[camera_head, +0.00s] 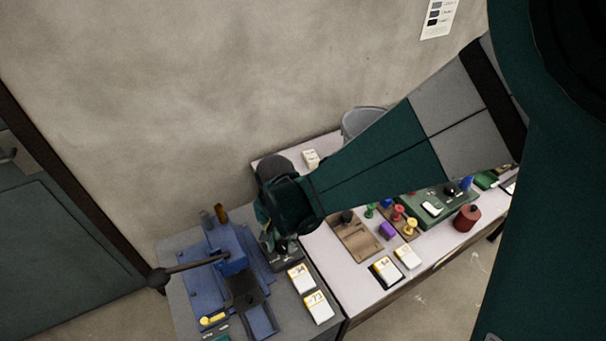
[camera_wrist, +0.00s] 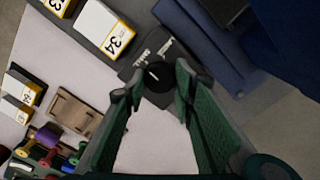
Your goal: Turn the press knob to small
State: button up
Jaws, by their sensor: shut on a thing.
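The press knob is a round black knob (camera_wrist: 158,80) on a dark control box (camera_wrist: 142,56) with small white labels, too small to read. In the wrist view my gripper (camera_wrist: 155,88) has one finger on each side of the knob and is shut on it. In the head view my gripper (camera_head: 268,235) points down at the control box (camera_head: 287,252), beside the blue press (camera_head: 233,262). The knob is hidden behind my gripper there. The press also shows in the wrist view (camera_wrist: 200,40).
The press has a long lever with a black ball (camera_head: 158,278) reaching left. White number cards (camera_head: 319,307) lie in front of the box. The white table (camera_head: 345,298) on the right holds a wooden tray (camera_head: 358,243), coloured spools (camera_head: 411,226) and a red pot (camera_head: 467,218).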

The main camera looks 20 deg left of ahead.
aim_at(283, 244)
jog(key=o, duration=0.9)
jog(key=shift+r, duration=0.2)
jog(key=shift+r, duration=5.8)
